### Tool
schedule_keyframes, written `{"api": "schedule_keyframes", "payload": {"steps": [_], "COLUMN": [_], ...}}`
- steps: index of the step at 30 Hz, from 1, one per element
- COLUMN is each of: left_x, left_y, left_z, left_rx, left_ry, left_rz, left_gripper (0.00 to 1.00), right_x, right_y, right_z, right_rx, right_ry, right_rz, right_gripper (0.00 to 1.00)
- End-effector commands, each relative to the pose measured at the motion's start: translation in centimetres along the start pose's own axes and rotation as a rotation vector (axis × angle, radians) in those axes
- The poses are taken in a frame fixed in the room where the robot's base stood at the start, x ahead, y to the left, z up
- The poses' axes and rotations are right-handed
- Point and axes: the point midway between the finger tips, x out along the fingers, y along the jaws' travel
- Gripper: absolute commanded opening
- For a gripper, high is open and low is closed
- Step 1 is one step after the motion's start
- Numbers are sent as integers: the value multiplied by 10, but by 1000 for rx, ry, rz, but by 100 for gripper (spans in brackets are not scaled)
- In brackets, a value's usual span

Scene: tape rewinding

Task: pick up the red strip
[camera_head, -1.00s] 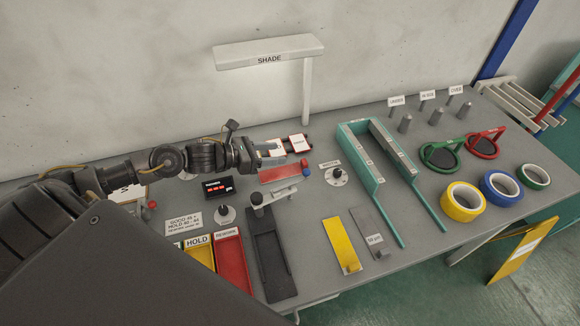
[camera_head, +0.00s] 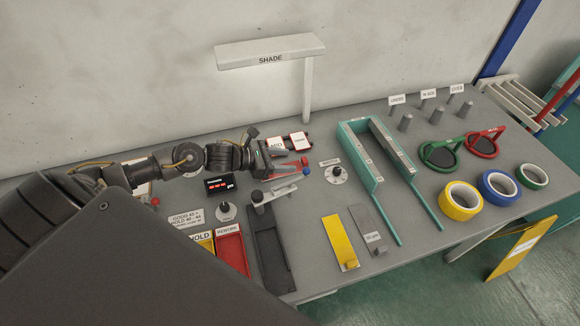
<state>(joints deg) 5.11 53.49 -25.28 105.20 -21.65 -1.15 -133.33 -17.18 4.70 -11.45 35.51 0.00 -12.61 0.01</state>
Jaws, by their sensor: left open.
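The red strip (camera_head: 285,166) lies on the grey bench near a small metal bracket, partly hidden by my left gripper. My left gripper (camera_head: 292,164) comes in from the left and is open, its fingers over and around the strip. I cannot tell whether the fingers touch it. My right gripper is not in view.
A black display (camera_head: 219,186), a red tray (camera_head: 232,252) and a teal frame (camera_head: 360,160) stand around. Tape rolls (camera_head: 461,201) are at the right.

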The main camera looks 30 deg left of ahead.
Motion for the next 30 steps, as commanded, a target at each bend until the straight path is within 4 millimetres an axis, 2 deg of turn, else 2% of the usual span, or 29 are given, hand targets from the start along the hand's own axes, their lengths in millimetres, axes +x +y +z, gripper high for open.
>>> {"api": "schedule_keyframes", "payload": {"steps": [4, 9, 19, 30], "left_x": [20, 42, 48, 48], "left_y": [-2, -2, -2, -2], "left_z": [7, 4, 1, 2], "left_rx": [-6, -3, 0, -1], "left_ry": [-4, -3, -1, -2], "left_rz": [-1, -1, -1, -1], "left_gripper": [51, 51, 50, 1], "right_x": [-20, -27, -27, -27], "right_y": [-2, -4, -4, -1], "right_z": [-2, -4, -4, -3], "right_rx": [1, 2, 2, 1], "right_ry": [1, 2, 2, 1], "right_rz": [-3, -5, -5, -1], "right_gripper": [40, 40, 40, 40]}}
